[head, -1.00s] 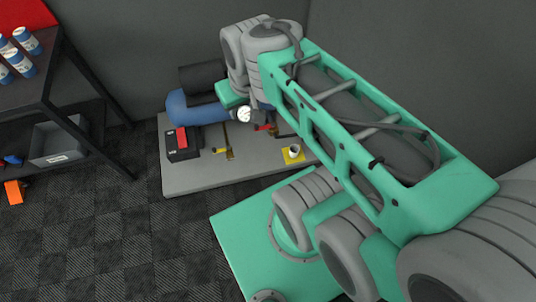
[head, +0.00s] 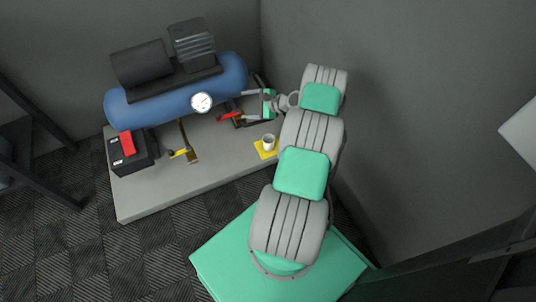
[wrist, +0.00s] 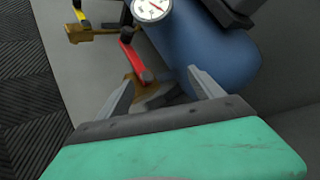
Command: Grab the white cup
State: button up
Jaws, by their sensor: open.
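The white cup (head: 269,142) stands upright on a yellow square (head: 262,152) at the right part of the grey platform in the head view. My gripper (head: 243,107) is open, above and behind the cup, with its fingers pointing left toward the compressor. In the wrist view my gripper (wrist: 160,78) has its two fingers spread. A red-handled tool (wrist: 132,57) lies beyond and between them, its lower part partly hidden. The cup does not show in the wrist view.
A blue compressor tank (head: 175,104) with a gauge (head: 201,102) stands along the back. A black battery-like box (head: 131,155) and a wooden tool (head: 188,145) are on the grey platform (head: 165,190). Walls are close behind and right. The platform's front is clear.

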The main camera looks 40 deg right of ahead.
jog(key=s+d+f+m+t+h+b, duration=0.1)
jog(key=s+d+f+m+b, duration=0.15)
jog(key=f, duration=0.45)
jog(key=s+d+f+m+t+h+b, duration=0.1)
jog(key=s+f+m+t+b, duration=0.1)
jog(key=s+f+m, duration=0.3)
jog(key=m+t+h+b, duration=0.3)
jog(key=m+h+b, duration=0.2)
jog(key=m+b, duration=0.15)
send_near(269, 139)
jog(key=r, duration=0.1)
jog(key=w+r, duration=0.1)
jog(key=r+p, duration=0.1)
jog(key=shift+w+a+m, duration=0.2)
jog(key=shift+w+m, duration=0.05)
jog(key=shift+m, duration=0.05)
jog(key=w+b, duration=0.2)
jog(key=w, duration=0.5)
jog(key=shift+r, duration=0.1)
jog(key=shift+y, duration=0.3)
jog(key=shift+c, duration=0.2)
jog(key=c, duration=1.4)
